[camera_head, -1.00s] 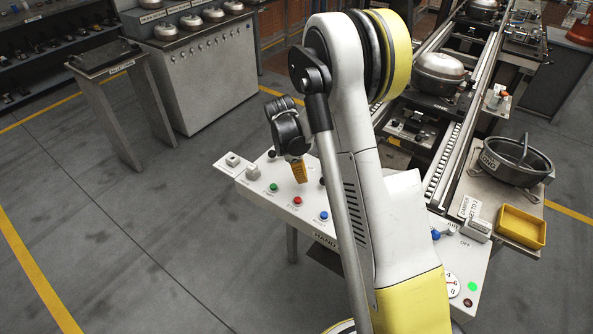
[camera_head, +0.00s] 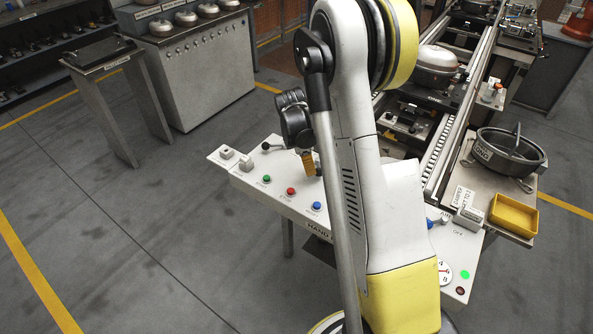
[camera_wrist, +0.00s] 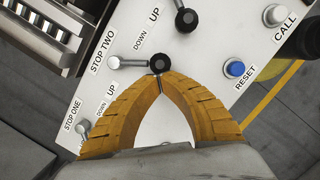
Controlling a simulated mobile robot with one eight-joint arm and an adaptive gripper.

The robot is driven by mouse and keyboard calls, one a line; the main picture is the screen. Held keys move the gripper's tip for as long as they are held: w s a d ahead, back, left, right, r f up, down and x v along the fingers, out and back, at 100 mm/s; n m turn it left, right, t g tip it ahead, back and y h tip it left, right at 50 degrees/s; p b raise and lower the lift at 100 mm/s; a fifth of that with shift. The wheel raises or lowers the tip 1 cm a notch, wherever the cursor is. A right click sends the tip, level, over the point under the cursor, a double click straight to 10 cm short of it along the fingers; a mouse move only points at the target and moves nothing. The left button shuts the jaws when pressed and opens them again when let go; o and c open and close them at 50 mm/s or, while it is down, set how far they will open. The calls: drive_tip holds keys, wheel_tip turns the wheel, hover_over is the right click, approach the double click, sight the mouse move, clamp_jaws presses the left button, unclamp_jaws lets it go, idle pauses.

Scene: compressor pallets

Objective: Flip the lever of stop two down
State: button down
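The stop two lever (camera_wrist: 133,63) is a metal rod on a white panel, ending in a black ball (camera_wrist: 159,63). In the wrist view its rod points right from its pivot, beside the "STOP TWO" label (camera_wrist: 103,57). My gripper (camera_wrist: 160,76) has two ribbed orange fingers arched together, tips meeting just below the ball in the picture. The ball shows whole beyond the tips; I cannot tell whether they touch it. In the head view my gripper (camera_head: 308,163) is over the hand panel (camera_head: 285,187), partly behind my arm.
In the wrist view a second black-balled lever (camera_wrist: 186,19) is close above right. The stop one lever (camera_wrist: 83,128) is partly hidden by a finger. A blue reset button (camera_wrist: 234,69) and white call button (camera_wrist: 275,15) are at right. A conveyor (camera_head: 440,150) runs behind the panel.

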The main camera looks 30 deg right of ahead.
idle(0.3)
drive_tip(key=a, duration=0.1)
drive_tip(key=w+a, duration=0.1)
drive_tip(key=a, duration=0.1)
drive_tip(key=shift+w+r, duration=0.15)
drive_tip(key=shift+r, duration=0.15)
drive_tip(key=p+v, duration=0.4)
drive_tip(key=v, duration=0.6)
drive_tip(key=shift+a, duration=0.3)
